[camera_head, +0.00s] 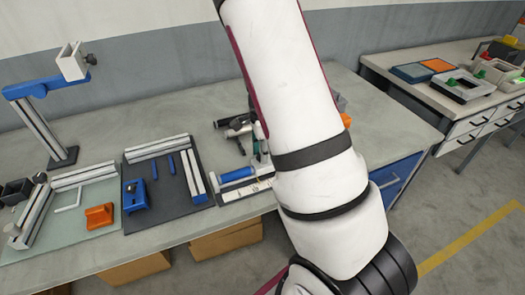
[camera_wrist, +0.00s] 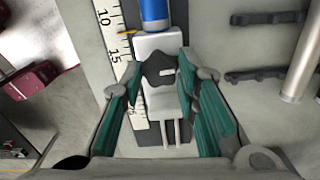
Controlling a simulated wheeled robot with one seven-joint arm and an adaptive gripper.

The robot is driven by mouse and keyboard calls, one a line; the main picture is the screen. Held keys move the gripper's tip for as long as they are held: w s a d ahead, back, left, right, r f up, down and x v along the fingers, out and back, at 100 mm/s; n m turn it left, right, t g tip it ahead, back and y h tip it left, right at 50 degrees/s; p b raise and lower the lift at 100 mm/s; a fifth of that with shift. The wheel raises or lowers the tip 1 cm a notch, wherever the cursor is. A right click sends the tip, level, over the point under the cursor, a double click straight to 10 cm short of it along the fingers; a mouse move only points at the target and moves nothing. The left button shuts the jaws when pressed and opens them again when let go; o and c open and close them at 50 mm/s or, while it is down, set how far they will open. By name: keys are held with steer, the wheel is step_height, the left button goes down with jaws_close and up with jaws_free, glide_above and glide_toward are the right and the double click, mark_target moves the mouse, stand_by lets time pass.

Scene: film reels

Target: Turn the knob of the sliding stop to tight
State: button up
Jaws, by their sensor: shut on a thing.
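In the wrist view the knob (camera_wrist: 155,67) is dark grey, lobed, with a short white mark lying about crosswise. It sits on the pale block of the sliding stop (camera_wrist: 160,104). My gripper (camera_wrist: 162,76) has its green pads on both sides of the knob, shut on it. A blue cylinder (camera_wrist: 155,14) lies just beyond the block. A white scale (camera_wrist: 112,32) with 10 and 15 printed on it runs along the left. In the head view my arm hides the knob and gripper; the blue cylinder (camera_head: 237,174) shows beside the arm.
A dark mat (camera_head: 165,212) with grey rails and a blue block (camera_head: 136,196) lies left on the bench. A blue stand (camera_head: 47,88) rises farther left. In the wrist view a metal rod (camera_wrist: 302,65) and dark brackets are at the right.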

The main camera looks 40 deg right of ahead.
steer(key=shift+m, duration=0.5)
steer(key=o, duration=1.2)
steer(key=shift+c, duration=0.2)
steer(key=shift+r, duration=0.1)
step_height(320, 180, up, 12)
